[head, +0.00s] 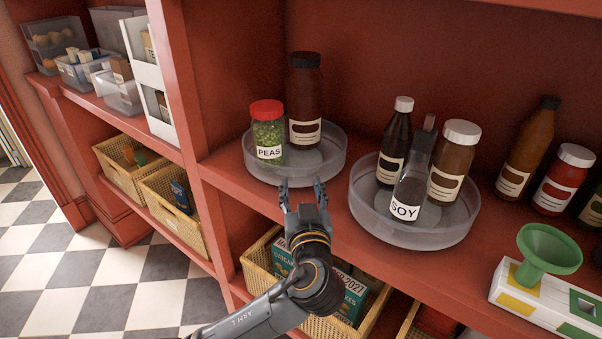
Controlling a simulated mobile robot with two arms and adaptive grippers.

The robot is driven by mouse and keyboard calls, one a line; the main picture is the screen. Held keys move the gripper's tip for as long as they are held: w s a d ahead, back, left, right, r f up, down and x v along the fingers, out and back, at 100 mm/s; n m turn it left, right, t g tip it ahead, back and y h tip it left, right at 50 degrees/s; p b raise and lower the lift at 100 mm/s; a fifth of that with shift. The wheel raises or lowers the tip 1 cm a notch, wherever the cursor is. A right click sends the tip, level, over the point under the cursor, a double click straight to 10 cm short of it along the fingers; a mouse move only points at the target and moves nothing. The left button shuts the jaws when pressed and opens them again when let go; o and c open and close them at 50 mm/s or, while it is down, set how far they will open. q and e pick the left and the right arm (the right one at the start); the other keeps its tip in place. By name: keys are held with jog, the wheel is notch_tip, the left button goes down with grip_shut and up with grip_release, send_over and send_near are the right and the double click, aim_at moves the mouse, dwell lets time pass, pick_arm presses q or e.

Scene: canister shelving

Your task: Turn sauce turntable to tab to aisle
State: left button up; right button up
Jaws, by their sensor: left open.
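A clear round turntable (420,236) on the red shelf holds a bottle labelled SOY (405,195), a dark bottle with a white cap (396,140) and a brown jar with a white lid (455,155). I cannot make out a tab on its rim. A second clear turntable (330,165) to its left holds a green PEAS jar (268,135) with a red lid and a tall dark jar (304,95). My left gripper (303,183) is open and empty at the front of this left turntable, fingers pointing toward its rim; contact is unclear. My right gripper is out of view.
Right of the turntables stand a brown bottle (527,150), a red jar (563,180) and a green funnel (547,250) on a white box (535,300). Below are wicker baskets (258,262) with boxes. A red upright (172,80) stands left.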

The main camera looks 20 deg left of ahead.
pick_arm(q)
jog(key=shift+x, duration=1.25)
grip_shut()
